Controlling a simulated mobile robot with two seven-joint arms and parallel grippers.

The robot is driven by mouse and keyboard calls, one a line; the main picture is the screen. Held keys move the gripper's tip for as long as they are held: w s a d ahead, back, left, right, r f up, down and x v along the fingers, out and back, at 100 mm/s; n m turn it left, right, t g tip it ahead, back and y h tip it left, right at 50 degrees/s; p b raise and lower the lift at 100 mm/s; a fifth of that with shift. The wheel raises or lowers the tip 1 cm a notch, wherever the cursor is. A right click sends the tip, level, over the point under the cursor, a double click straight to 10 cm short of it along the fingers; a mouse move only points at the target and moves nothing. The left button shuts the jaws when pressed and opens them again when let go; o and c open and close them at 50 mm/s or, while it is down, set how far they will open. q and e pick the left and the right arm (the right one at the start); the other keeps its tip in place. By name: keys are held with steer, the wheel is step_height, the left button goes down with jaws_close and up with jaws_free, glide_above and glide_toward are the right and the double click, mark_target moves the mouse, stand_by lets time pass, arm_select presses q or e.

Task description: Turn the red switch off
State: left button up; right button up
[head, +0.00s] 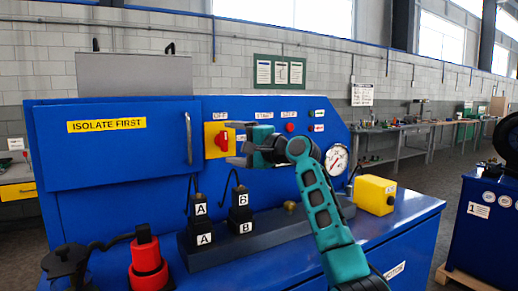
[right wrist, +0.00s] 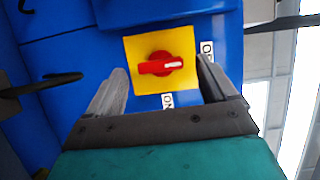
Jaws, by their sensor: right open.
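The red switch (head: 222,140) is a red rotary knob on a yellow square plate on the blue cabinet front. In the right wrist view the red knob (right wrist: 160,65) has a white mark at its right end, on the side of the label that seems to read OFF (right wrist: 207,48). The ON label (right wrist: 167,100) is below the plate there. My right gripper (head: 239,145) is open in front of the plate's right part. In its wrist view its fingers (right wrist: 162,68) stand on either side of the knob, with gaps to it. Contact is not visible. My left gripper is out of view.
A blue door marked ISOLATE FIRST (head: 106,126) with a vertical handle (head: 188,138) is left of the switch. Buttons (head: 289,127) and a gauge (head: 336,159) are to the right. Below stand blocks marked A and B (head: 240,213), a red cylinder (head: 147,262) and a yellow box (head: 374,195).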

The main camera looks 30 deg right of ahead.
steer(key=b+v, duration=0.1)
steer(key=v, duration=0.9)
steer(key=shift+s, duration=0.1)
